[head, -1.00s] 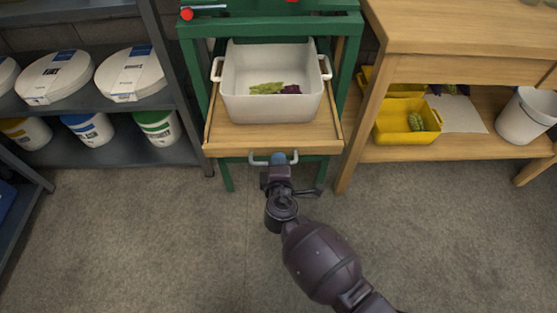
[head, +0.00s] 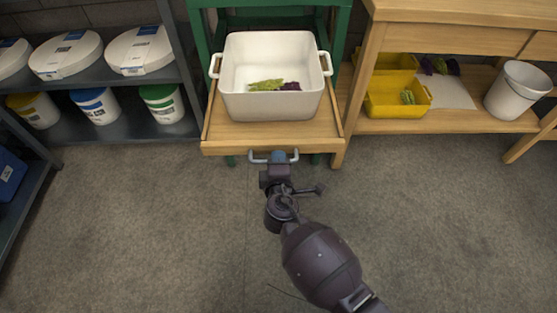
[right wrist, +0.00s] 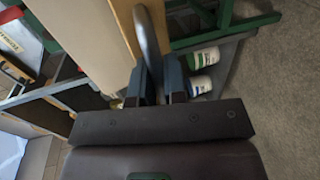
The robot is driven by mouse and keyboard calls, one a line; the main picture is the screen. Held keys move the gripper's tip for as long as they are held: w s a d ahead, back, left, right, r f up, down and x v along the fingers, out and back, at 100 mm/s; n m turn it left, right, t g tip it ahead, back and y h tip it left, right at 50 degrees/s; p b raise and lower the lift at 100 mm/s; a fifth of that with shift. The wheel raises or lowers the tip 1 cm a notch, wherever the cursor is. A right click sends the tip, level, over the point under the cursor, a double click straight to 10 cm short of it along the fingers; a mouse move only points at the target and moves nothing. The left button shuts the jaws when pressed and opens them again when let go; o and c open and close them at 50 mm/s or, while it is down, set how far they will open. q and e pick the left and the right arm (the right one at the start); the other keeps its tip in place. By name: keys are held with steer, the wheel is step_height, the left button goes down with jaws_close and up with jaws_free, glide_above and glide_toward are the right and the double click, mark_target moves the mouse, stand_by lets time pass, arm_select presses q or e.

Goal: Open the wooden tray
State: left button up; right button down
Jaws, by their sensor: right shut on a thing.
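The wooden tray (head: 222,136) is a sliding shelf in a green frame (head: 198,30), and it stands pulled out toward me. A white two-handled tub (head: 270,105) sits on it, with green and purple produce (head: 266,86) inside. A grey bar handle (head: 257,160) is on the tray's front edge. My right gripper (head: 278,158) is shut on this handle. In the right wrist view the handle (right wrist: 146,40) runs between the fingers (right wrist: 158,84). My left gripper is not in view.
A grey shelf (head: 120,128) with white lidded tubs (head: 66,55) and small buckets stands at left. A wooden bench (head: 450,122) at right holds yellow bins (head: 397,104) and a white bucket (head: 516,88). The floor (head: 190,220) in front is clear.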

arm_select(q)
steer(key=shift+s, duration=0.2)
arm_select(e)
steer(key=shift+s, duration=0.15)
steer(key=c, duration=1.2)
jaws_free()
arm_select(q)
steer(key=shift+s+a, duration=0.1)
arm_select(e)
steer(key=shift+s, duration=0.15)
